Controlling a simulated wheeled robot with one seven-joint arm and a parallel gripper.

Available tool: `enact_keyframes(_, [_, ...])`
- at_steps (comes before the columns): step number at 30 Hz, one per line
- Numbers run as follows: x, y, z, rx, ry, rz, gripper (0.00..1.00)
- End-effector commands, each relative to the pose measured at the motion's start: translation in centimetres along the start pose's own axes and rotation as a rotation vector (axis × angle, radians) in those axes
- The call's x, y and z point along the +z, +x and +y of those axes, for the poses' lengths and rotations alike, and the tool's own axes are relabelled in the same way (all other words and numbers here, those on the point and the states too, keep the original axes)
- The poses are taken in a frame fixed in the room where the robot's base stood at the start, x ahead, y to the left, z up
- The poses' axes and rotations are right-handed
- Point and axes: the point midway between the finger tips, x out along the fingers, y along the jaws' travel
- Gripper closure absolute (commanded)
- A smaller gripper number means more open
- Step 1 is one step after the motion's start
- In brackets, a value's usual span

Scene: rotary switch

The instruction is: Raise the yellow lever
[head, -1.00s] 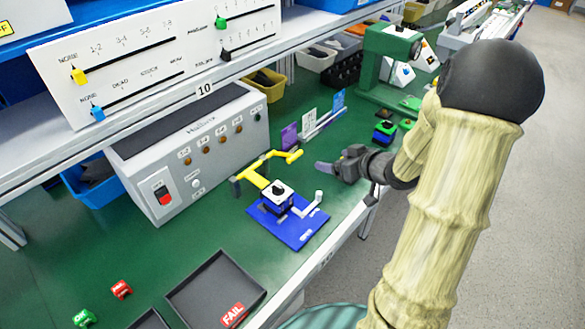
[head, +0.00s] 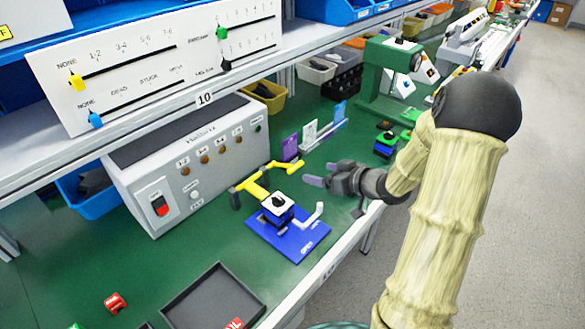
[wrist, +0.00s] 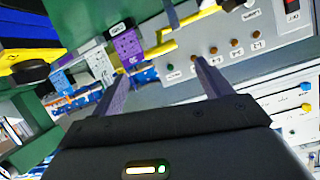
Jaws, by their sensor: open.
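A yellow lever (head: 254,188) with bent bars stands by the small black-and-white rotary switch (head: 278,206) on a blue plate (head: 308,238). One yellow bar reaches back and right, above the bench. In the wrist view, part of a yellow bar (wrist: 190,28) shows beyond the fingers, near the top. My gripper (head: 321,174) is open and empty, to the right of the lever and apart from it. In the wrist view its two purple-grey fingers (wrist: 158,76) are spread wide with nothing between them.
A grey control box (head: 185,165) stands behind the lever. Purple and white cards (head: 300,140) stand behind my gripper. A green machine (head: 385,75) is farther back. A white shelf panel with sliders (head: 150,65) overhangs at left. A dark tray (head: 205,305) lies in front.

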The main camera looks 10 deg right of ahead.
Motion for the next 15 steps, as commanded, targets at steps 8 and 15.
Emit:
enact_keyframes(8, [0.1, 5.1, -0.1, -0.004, 0.000, -0.001, 0.23])
enact_keyframes(15, [0.1, 9.4, -0.2, -0.005, 0.000, -0.001, 0.23])
